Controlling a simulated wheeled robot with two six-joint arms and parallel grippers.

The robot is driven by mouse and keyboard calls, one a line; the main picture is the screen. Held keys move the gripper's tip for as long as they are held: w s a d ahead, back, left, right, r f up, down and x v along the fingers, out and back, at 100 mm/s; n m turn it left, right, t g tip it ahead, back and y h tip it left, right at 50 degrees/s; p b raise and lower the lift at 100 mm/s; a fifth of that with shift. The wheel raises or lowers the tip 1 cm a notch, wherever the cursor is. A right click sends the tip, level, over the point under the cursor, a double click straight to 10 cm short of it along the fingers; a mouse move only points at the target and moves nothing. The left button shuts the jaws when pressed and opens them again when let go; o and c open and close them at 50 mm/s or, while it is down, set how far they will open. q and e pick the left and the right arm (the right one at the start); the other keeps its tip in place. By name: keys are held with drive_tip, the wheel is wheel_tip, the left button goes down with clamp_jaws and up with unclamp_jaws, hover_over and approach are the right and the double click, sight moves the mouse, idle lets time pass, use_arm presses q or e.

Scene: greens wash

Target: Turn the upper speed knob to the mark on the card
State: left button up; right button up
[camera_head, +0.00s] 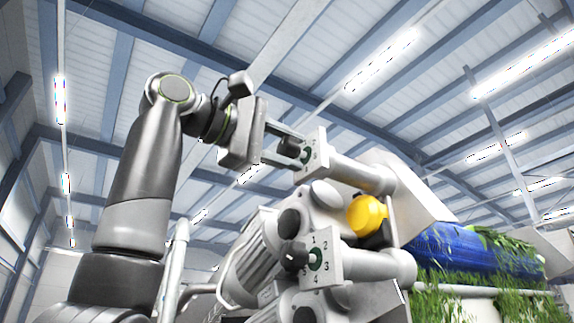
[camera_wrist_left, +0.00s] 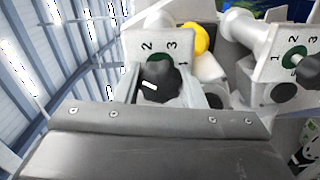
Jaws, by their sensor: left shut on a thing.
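The upper speed knob (camera_head: 290,147) is black and sits in front of a white numbered plate (camera_head: 318,148) with a green disc. My left gripper (camera_head: 297,152) is shut on this knob, one finger on each side. In the left wrist view the knob (camera_wrist_left: 160,77) shows a short white pointer line on its face. The digits 2 and 3 show above it; part of the dial is hidden behind the knob and fingers. The lower knob (camera_head: 295,256) is black, on its own plate (camera_head: 334,262) with digits, and is untouched. My right gripper is not in view.
A yellow round part (camera_head: 366,215) sits between the two plates. Grey motors (camera_head: 254,255) and pipes stand close below my arm. A blue drum with greens (camera_head: 470,248) is at the right. A partly seen white panel with dark and green shapes (camera_wrist_left: 303,158) is at the lower right.

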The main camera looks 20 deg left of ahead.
use_arm(q)
drive_tip(key=n+b, duration=0.1)
drive_tip(key=n, duration=0.2)
drive_tip(key=shift+f+n, duration=0.1)
drive_tip(key=shift+n, duration=0.2)
drive_tip(key=shift+n+b, duration=0.5)
drive_tip(key=shift+n, duration=0.9)
drive_tip(key=o, duration=1)
drive_tip(key=b+v, duration=0.3)
drive_tip(key=v, duration=1.4)
drive_tip(key=shift+s+a, duration=0.15)
drive_tip(key=shift+a, duration=0.05)
